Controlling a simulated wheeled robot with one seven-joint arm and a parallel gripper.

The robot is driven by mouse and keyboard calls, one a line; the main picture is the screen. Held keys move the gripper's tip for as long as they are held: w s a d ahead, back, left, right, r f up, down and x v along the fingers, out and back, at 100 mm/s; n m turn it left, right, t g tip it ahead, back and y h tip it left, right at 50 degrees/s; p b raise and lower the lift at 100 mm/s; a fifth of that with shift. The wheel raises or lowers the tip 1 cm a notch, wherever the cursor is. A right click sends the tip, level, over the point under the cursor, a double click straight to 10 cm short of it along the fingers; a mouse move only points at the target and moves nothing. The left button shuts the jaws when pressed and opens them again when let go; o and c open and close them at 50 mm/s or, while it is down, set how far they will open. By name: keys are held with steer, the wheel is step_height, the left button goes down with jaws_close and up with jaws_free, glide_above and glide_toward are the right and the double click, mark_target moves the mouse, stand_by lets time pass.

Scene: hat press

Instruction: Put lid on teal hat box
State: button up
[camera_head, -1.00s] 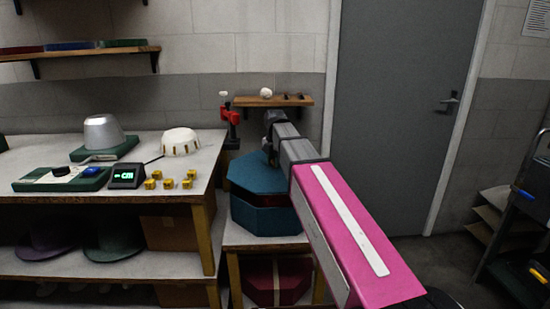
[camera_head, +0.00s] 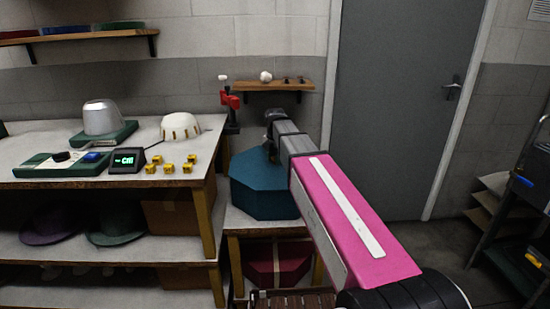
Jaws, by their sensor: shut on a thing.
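The teal hat box (camera_head: 262,207) is eight-sided and stands on a low pale stand beside the workbench. Its teal lid (camera_head: 250,166) lies over the top of it, and no gap shows between them from here. My gripper (camera_head: 270,150) is above the right part of the lid, shut on it. The fingertips are small and dark in this view, and my arm hides the right side of the lid and box.
The workbench (camera_head: 195,165) at left holds a metal hat block (camera_head: 101,117), a white dome (camera_head: 180,127), a display (camera_head: 128,160) and several yellow blocks. A small wall shelf (camera_head: 290,86) is behind. A dark red box (camera_head: 280,265) sits below.

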steer(key=shift+f, duration=0.3)
stand_by(0.4)
steer(key=o, duration=1.1)
steer(key=shift+r, duration=0.15)
